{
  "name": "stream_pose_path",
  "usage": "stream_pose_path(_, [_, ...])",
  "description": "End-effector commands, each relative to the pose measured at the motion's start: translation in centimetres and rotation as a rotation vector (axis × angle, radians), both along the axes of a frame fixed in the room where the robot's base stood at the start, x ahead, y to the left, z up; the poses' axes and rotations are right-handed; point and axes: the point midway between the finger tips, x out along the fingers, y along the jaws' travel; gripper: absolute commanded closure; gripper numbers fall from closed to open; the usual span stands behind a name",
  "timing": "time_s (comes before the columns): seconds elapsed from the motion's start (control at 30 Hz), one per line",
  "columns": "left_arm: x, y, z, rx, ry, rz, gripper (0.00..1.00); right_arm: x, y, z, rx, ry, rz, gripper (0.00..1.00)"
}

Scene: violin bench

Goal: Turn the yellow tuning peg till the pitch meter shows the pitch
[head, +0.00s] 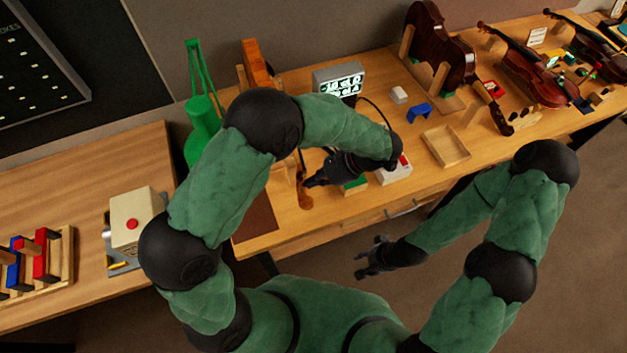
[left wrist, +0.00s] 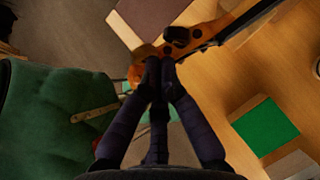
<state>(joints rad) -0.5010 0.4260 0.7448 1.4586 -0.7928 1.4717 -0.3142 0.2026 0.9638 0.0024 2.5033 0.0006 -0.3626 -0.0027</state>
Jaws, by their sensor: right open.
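An orange-brown violin head and neck (left wrist: 208,32) cross the top of the left wrist view, with a dark peg (left wrist: 178,38) showing. The scroll end also shows in the head view (head: 305,201). My left gripper (head: 308,183) is at this head. In the left wrist view its fingertips (left wrist: 160,66) are close together against the head and hide part of it. I cannot pick out the yellow peg or tell whether it is between the fingertips. A grey display (head: 338,70) with several pale dials stands behind; its readings are too small. My right gripper (head: 375,258) is open and empty, off the bench front.
A white box with a red patch (head: 397,174) and a green-topped block (head: 355,184) are right of my left gripper; the green top also shows in the left wrist view (left wrist: 265,127). A wooden tray (head: 446,147), a blue piece (head: 419,112) and violins (head: 540,72) stand farther right.

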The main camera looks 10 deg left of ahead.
Motion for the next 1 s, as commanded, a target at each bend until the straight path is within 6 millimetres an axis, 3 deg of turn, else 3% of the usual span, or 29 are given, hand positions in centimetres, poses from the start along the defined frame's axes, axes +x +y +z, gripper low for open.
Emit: stream_pose_path(1.0, [-0.79,0.28,-0.09,0.006,0.009,0.073,1.0,0.0,0.0,0.51,0.0,0.0,0.0,0.53])
